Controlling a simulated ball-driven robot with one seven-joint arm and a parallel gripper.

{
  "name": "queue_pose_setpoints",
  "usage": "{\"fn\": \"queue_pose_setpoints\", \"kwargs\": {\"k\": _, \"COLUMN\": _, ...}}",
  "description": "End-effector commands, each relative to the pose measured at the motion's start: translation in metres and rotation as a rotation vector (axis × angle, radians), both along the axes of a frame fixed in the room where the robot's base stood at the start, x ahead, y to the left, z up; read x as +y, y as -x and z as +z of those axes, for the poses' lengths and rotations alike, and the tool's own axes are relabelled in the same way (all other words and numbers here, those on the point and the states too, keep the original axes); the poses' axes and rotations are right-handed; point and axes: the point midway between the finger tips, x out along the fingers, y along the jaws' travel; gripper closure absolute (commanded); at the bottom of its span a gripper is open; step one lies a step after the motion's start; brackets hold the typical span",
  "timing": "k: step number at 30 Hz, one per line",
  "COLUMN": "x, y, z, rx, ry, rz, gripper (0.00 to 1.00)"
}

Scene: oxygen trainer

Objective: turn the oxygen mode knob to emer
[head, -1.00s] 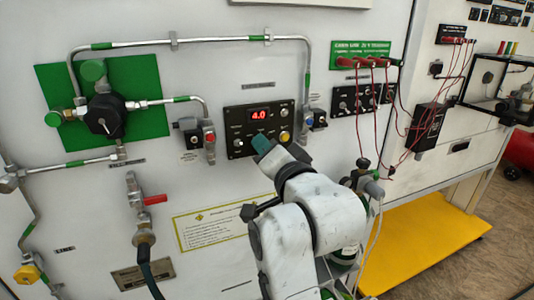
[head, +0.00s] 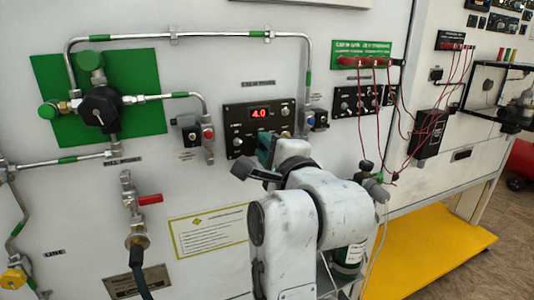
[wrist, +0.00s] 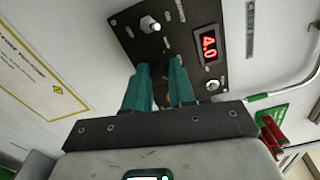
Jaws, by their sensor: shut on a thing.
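The black oxygen control panel (head: 232,118) is on the white wall, with a lit red display (head: 259,112) reading 4.0. A pale knob (head: 238,141) is at its lower left and a silver one (head: 285,111) at its upper right. My gripper (head: 264,148) is at the panel's lower right. In the wrist view its teal fingers (wrist: 160,72) are shut around a knob at the panel face; the fingers hide most of it. The pale knob (wrist: 150,25) and the silver knob (wrist: 212,85) stand clear of the fingers. The knob labels are too small to read.
A fitting with a blue cap (head: 310,118) is close right of the panel, and one with a red button (head: 208,134) is left of it. Steel pipes (head: 225,36) run above. Red cables (head: 378,115) hang at the right.

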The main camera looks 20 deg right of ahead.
Motion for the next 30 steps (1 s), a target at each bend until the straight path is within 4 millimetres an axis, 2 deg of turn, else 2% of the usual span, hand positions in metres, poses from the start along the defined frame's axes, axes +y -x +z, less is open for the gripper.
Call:
{"fn": "queue_pose_setpoints", "kwargs": {"k": 9, "x": -0.0010, "y": -0.0001, "z": -0.0019, "rx": 0.004, "ry": -0.141, "rz": -0.002, "gripper": 1.00}}
{"fn": "queue_pose_setpoints", "kwargs": {"k": 27, "x": -0.0015, "y": -0.0001, "z": -0.0023, "rx": 0.006, "ry": -0.175, "rz": -0.003, "gripper": 1.00}}
{"fn": "queue_pose_setpoints", "kwargs": {"k": 28, "x": -0.0015, "y": -0.0001, "z": -0.0023, "rx": 0.007, "ry": -0.175, "rz": -0.003, "gripper": 0.73}}
{"fn": "queue_pose_setpoints", "kwargs": {"k": 30, "x": -0.0013, "y": -0.0001, "z": -0.0021, "rx": 0.006, "ry": -0.175, "rz": -0.003, "gripper": 0.66}}
